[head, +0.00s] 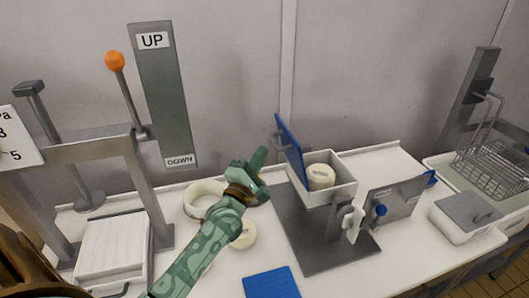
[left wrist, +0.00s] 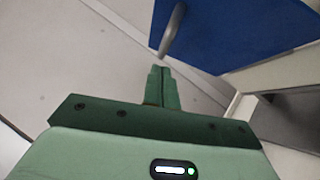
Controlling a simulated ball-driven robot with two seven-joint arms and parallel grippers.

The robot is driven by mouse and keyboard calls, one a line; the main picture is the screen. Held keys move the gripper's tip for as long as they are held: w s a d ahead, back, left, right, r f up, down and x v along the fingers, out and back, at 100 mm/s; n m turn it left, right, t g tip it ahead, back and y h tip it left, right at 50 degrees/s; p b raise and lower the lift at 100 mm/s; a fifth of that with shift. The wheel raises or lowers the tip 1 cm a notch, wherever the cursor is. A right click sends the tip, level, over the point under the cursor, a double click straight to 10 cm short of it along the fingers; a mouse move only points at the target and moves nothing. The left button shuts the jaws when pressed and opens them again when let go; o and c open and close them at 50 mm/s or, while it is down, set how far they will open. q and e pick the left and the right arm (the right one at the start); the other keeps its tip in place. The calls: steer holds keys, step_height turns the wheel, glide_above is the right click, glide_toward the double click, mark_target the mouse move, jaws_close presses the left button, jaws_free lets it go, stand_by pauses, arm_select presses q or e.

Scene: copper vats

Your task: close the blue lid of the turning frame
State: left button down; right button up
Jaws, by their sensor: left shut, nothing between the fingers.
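The turning frame's white box (head: 341,190) stands on a grey stand, with a round cream-coloured block (head: 321,176) inside. Its blue lid (head: 291,146) stands open, tilted up at the box's left edge. In the left wrist view the blue lid (left wrist: 245,30) fills the upper right, with a grey curved handle (left wrist: 172,30) on it. My left gripper (head: 262,158) is green, shut and empty, just left of the lid. In the left wrist view the fingertips (left wrist: 163,70) point toward the handle, apparently apart from it. My right gripper is not in view.
A white ring (head: 190,203) and a cream round piece (head: 247,238) lie on the table near my left arm. A blue mat (head: 271,284) lies in front. A lever press with an orange knob (head: 114,61) stands left. A wire basket (head: 490,165) is at right.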

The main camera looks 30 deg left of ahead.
arm_select(q)
steer(key=shift+w+d+r, duration=0.3)
steer(key=shift+w+d, duration=0.15)
